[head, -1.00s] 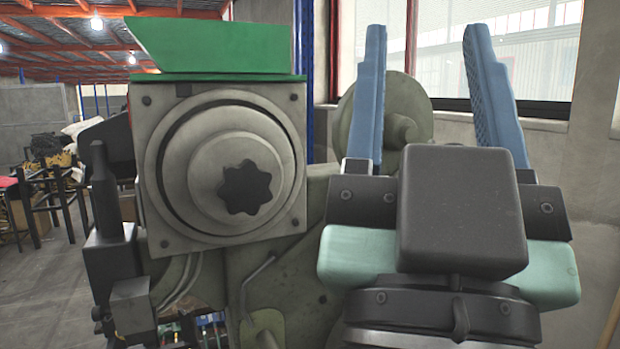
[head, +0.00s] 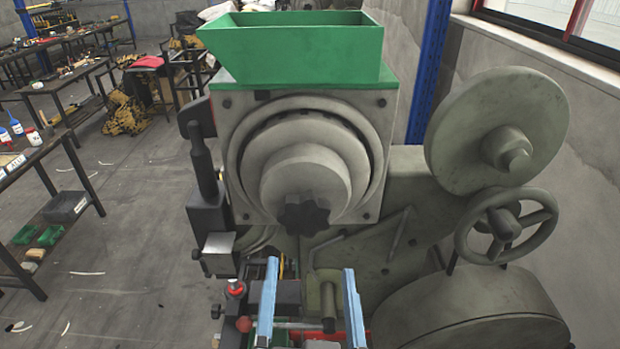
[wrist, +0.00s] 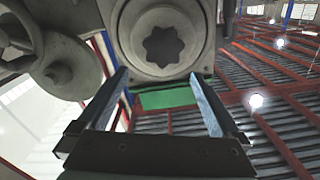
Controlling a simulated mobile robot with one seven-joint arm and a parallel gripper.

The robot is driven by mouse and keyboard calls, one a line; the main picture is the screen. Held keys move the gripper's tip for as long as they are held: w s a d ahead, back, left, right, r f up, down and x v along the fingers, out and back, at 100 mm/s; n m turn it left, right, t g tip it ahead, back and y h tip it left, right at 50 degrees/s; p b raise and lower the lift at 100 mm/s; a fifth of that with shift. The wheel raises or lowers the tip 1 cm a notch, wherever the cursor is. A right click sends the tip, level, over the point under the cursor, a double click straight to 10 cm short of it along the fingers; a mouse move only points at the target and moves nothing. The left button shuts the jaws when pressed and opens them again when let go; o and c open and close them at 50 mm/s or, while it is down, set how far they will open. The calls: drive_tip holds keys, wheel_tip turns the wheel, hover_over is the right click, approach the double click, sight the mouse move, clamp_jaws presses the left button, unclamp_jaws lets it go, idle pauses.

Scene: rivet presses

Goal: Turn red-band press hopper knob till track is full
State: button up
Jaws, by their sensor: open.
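The press (head: 420,215) is grey with a green hopper (head: 300,50) on top. A round stepped hub on its front carries a black star-shaped knob (head: 307,214), which also shows in the wrist view (wrist: 167,45). No red band shows on the visible part. My gripper (head: 310,268) is open and empty, its two blue fingers pointing up below the knob in the head view. In the wrist view my gripper (wrist: 158,73) has its fingertips either side of the knob's line, apart from it. The track's fill cannot be made out.
A grey disc (head: 500,130) and a handwheel (head: 507,222) stand at the press's right. Worktables (head: 40,165) stand farther left, with open floor between.

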sight(306, 218)
drive_tip(key=w+b, duration=0.1)
drive_tip(key=w, duration=0.2)
drive_tip(key=w+b, duration=0.2)
drive_tip(key=w, duration=0.2)
drive_tip(key=w+b, duration=0.2)
drive_tip(key=w, duration=0.2)
drive_tip(key=shift+w+a, duration=0.1)
drive_tip(key=shift+a, duration=0.25)
drive_tip(key=shift+w+f, duration=0.1)
drive_tip(key=shift+w, duration=0.6)
drive_tip(key=c, duration=1.1)
